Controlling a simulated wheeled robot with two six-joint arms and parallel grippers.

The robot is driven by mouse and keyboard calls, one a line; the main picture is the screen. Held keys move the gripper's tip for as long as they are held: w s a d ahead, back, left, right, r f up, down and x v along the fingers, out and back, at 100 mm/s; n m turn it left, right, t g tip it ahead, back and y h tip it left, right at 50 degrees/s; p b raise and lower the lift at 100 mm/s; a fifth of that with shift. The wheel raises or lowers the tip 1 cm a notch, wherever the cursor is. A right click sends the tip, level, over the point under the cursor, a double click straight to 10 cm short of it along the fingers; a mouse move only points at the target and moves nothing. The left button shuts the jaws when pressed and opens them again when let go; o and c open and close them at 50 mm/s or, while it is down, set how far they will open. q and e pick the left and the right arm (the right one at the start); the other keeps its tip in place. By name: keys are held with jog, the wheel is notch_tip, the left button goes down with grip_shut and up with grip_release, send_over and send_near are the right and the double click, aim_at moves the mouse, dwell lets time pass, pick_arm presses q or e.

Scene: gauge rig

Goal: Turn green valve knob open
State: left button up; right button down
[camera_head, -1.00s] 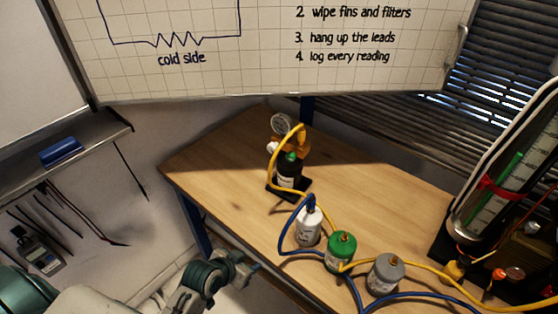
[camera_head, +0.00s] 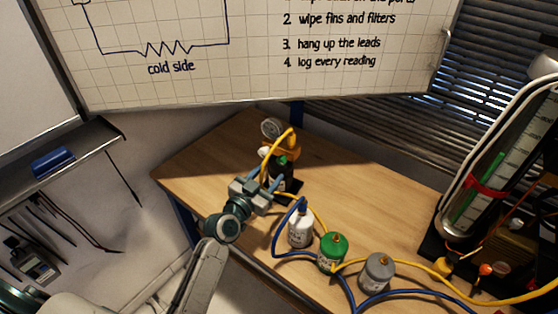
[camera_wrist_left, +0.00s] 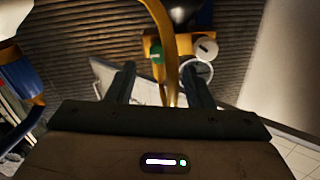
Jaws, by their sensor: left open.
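The green valve knob (camera_head: 281,160) sits on the yellow manifold (camera_head: 280,146), above a dark bottle (camera_head: 281,177) on the bench. In the left wrist view the green knob (camera_wrist_left: 157,53) shows beyond the fingertips, on the left of the yellow block (camera_wrist_left: 178,42). A white knob (camera_wrist_left: 205,49) is beside it on the right. My left gripper (camera_head: 266,179) is open, just left of and below the green knob, with its fingers pointing at it. In the left wrist view the fingers (camera_wrist_left: 158,76) are spread apart, and I see no contact with the knob. My right gripper is not in view.
A yellow hose (camera_wrist_left: 166,60) passes close by the fingers in the left wrist view. White (camera_head: 300,230), green (camera_head: 332,252) and grey (camera_head: 377,272) canisters with hoses stand at the bench's front. A pressure gauge (camera_head: 271,128) tops the manifold. The bench behind is clear.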

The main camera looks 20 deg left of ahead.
aim_at(280, 162)
pick_arm(q)
jog(key=p+x, duration=0.1)
jog(key=x, duration=0.5)
jog(key=shift+w, duration=0.1)
jog(key=shift+c, duration=0.5)
jog(key=c, duration=0.9)
